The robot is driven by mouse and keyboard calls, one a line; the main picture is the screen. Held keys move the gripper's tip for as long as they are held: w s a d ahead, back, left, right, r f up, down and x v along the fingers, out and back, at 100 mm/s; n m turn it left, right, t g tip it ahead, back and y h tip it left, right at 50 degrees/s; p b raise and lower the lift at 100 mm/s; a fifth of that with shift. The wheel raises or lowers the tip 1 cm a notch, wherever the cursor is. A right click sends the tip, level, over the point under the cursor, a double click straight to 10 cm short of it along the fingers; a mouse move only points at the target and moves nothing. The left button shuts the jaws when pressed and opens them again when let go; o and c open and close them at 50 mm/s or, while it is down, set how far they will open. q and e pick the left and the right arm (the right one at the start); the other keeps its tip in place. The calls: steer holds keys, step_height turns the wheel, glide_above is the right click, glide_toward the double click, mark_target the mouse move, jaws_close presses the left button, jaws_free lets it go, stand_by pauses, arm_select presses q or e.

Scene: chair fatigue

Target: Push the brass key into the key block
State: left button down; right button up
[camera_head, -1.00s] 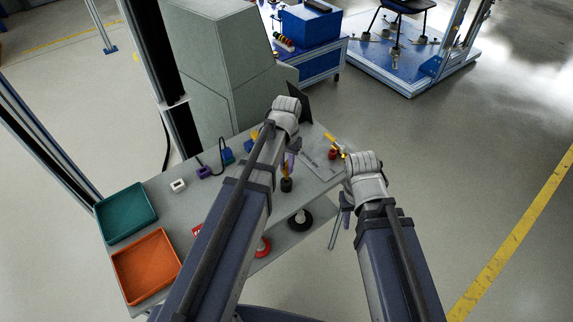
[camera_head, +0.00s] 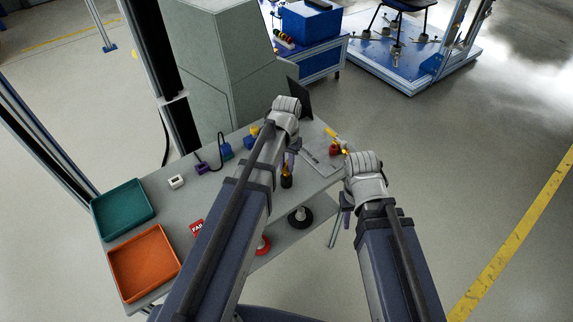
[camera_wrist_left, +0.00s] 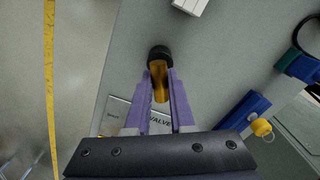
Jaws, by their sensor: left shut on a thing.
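My left gripper (camera_head: 289,161) is over the table, its purple fingers shut on an amber cylinder with a black end. The cylinder (camera_wrist_left: 159,88) is between the fingers in the left wrist view, and its round black end (camera_wrist_left: 159,53) is beyond the tips. A blue block (camera_wrist_left: 244,113), which looks like the key block, sits apart to the right. A short yellow knob (camera_wrist_left: 262,127), probably the brass key, sticks out of its side. The block also shows in the head view (camera_head: 250,144), left of my left forearm. My right gripper (camera_head: 346,203) hangs off the table's right side; its jaws are unclear.
Green (camera_head: 123,209) and orange (camera_head: 143,263) trays stand at the table's left. A small white block (camera_head: 176,181) and a purple piece with a cable (camera_head: 202,168) are behind. A red-based yellow-handled item (camera_head: 337,147) is at the right edge. A large grey cabinet (camera_head: 215,70) stands behind.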

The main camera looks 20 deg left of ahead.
mark_target(287, 164)
arm_select(q)
steer(key=shift+f+b, duration=0.6)
steer(key=shift+f, duration=0.1)
steer(key=c, duration=0.7)
jaws_free()
steer(key=shift+r, duration=0.1)
step_height(287, 164, up, 8)
steer(key=p, duration=0.8)
steer(key=s+d+m+y, duration=0.1)
steer(key=s+d+m, duration=0.1)
steer(key=s+d, duration=0.8)
steer(key=s, duration=0.4)
steer(key=shift+s+d, duration=0.25)
